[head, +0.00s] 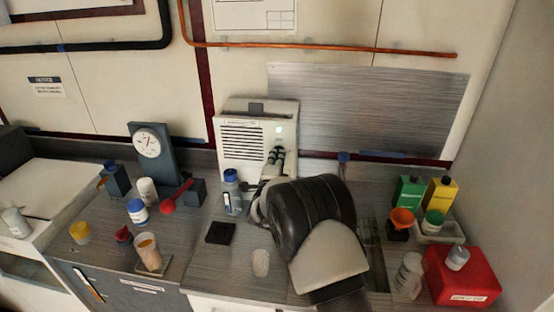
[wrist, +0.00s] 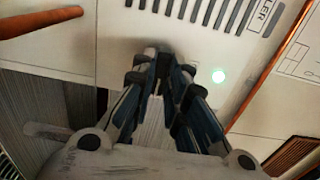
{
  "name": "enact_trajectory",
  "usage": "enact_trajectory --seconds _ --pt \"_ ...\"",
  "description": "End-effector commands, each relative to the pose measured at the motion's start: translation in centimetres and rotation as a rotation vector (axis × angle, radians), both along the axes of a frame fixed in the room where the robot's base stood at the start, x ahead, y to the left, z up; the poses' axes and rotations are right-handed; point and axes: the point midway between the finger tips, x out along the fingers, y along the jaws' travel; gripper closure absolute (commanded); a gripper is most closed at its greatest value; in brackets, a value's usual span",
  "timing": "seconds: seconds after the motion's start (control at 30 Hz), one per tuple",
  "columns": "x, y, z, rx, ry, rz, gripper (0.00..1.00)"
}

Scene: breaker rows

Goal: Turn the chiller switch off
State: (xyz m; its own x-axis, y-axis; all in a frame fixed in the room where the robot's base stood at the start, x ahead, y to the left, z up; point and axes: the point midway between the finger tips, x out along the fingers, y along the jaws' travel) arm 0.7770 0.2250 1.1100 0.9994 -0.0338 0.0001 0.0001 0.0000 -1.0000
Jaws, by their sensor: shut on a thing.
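The chiller (head: 232,168) is a white box with a slatted vent, standing against the back wall. Its front panel fills much of the wrist view (wrist: 205,45), where part of its lettering shows. A pale green lamp (wrist: 218,76) on the panel is lit; it also shows in the head view (head: 279,129). My gripper (wrist: 162,58) has its fingertips at the panel beside the lamp, close together, shut on a small dark part that looks like the chiller switch. The fingers hide most of that switch, so its position cannot be told. In the head view my gripper (head: 277,153) is at the chiller's right side.
A blue-capped bottle (head: 232,192) stands just left of my arm, in front of the chiller. A gauge stand (head: 150,150) and several jars are farther left. A red box (head: 463,278) and green and yellow containers are at right. An orange pipe (head: 330,47) runs above.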

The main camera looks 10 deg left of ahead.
Motion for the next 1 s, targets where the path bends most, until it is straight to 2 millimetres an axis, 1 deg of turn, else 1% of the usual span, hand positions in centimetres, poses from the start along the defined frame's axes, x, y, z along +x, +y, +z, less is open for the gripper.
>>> enact_trajectory --seconds 0.03,0.1,0.13,0.37,0.57,0.77,1.0 --pt "-0.01 0.0 0.0 0.0 0.0 0.0 0.95" --pt "-0.01 0.0 0.0 0.0 0.0 0.0 0.99" --pt "-0.01 0.0 0.0 0.0 0.0 0.0 1.0" --pt "-0.01 0.0 -0.01 -0.001 0.0 0.0 1.0" --pt "0.0 0.01 -0.07 -0.035 0.001 0.0 1.0" --pt "0.03 0.02 -0.19 -0.138 0.005 0.0 1.0" --pt "0.03 0.03 -0.17 -0.345 0.011 0.0 1.0"
